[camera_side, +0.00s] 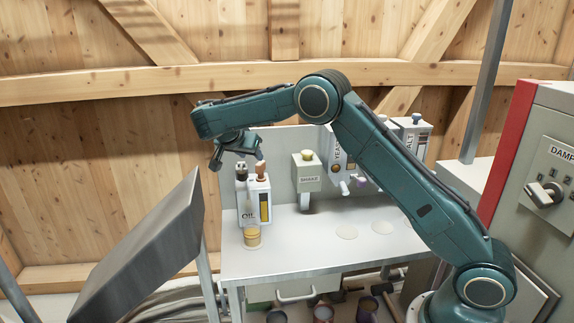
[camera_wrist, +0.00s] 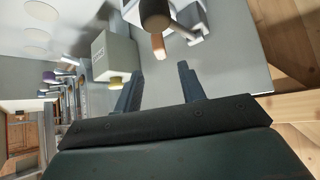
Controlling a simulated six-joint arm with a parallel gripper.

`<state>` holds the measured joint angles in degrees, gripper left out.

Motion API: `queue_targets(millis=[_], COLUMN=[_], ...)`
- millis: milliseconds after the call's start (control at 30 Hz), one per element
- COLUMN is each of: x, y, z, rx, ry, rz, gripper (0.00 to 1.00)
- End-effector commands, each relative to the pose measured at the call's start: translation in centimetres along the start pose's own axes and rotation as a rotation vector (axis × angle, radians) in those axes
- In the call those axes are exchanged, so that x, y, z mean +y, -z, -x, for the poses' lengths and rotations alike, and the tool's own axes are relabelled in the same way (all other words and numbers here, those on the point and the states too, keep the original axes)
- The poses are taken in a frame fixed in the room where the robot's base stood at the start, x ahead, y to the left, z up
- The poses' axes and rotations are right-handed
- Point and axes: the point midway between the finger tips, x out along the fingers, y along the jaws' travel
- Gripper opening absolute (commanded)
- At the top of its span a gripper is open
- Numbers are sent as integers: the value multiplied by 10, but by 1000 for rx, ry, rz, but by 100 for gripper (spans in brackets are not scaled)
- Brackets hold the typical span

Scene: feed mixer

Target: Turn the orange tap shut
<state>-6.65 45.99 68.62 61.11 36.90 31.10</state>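The oil dispenser (camera_side: 248,212) is a pale box with "OIL" on its front and a yellow gauge strip, at the left of the bench. An orange-brown peg (camera_side: 262,170), the only orange handle I can make out, stands on its top right. It also shows in the wrist view as a short orange peg (camera_wrist: 158,46), beside a dark brown knob (camera_wrist: 154,15). My gripper (camera_side: 238,162) points down just above the dispenser top. In the wrist view, my gripper (camera_wrist: 159,76) has its fingers apart with nothing between them; the peg lies just beyond the tips. I cannot tell whether the tap is open.
A dark slanted panel (camera_side: 145,255) rises at front left. The front bench is mostly clear.

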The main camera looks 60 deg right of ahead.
Motion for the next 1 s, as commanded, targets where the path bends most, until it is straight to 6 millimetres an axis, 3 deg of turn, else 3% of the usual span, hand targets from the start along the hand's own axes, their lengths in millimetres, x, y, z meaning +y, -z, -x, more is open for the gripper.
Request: queue_targets(millis=[300,500,700,1000], x=[1,0,0,0], y=[0,0,0,0], z=[-51,-75,-86,-88], rx=[0,0,-1,-1], ry=[-4,-1,-1,0], rz=[2,1,1,1], gripper=[40,40,40,40])
